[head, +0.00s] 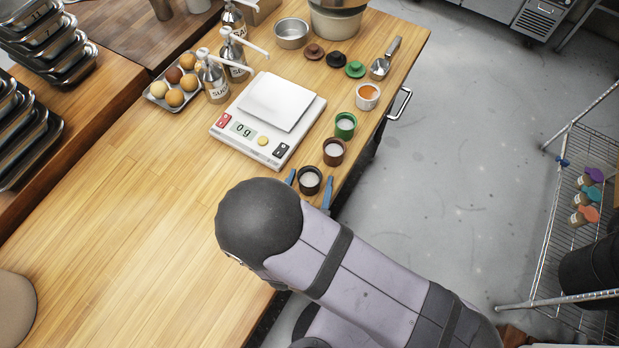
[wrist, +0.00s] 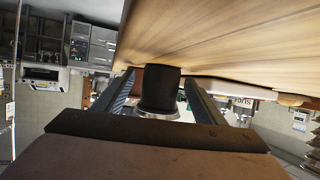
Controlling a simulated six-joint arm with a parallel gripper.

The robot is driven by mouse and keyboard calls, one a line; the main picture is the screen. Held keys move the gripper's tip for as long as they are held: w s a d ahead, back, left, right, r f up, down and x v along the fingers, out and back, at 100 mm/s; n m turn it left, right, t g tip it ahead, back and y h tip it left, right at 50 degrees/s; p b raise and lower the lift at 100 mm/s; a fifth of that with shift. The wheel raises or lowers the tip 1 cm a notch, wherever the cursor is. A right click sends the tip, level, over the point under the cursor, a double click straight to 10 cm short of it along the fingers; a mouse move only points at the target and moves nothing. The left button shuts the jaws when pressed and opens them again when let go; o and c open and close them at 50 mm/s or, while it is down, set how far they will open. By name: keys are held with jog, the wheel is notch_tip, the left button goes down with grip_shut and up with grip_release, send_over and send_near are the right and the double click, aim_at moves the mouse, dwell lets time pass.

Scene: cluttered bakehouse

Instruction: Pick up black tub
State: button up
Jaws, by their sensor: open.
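The black tub (head: 301,186), an open round tub with pale contents, stands upright near the right edge of the wooden table. My gripper (head: 310,180) is open, with one blue-grey finger on each side of the tub. In the wrist view the dark tub (wrist: 159,88) shows between the two fingers (wrist: 160,98), with gaps visible on both sides. The finger tips' exact distance from its wall is hard to judge.
A brown tub (head: 334,152) stands just behind the black one, then a green tub (head: 345,126) and a white tub (head: 367,97). A scale (head: 250,132) reading 0g is at back left. The table (head: 130,220) is clear at left.

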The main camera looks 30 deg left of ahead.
jog(key=shift+w, duration=0.1)
jog(key=c, duration=1.1)
jog(key=shift+r, duration=0.1)
jog(key=shift+r+b, duration=0.5)
jog(key=shift+r, duration=4.35)
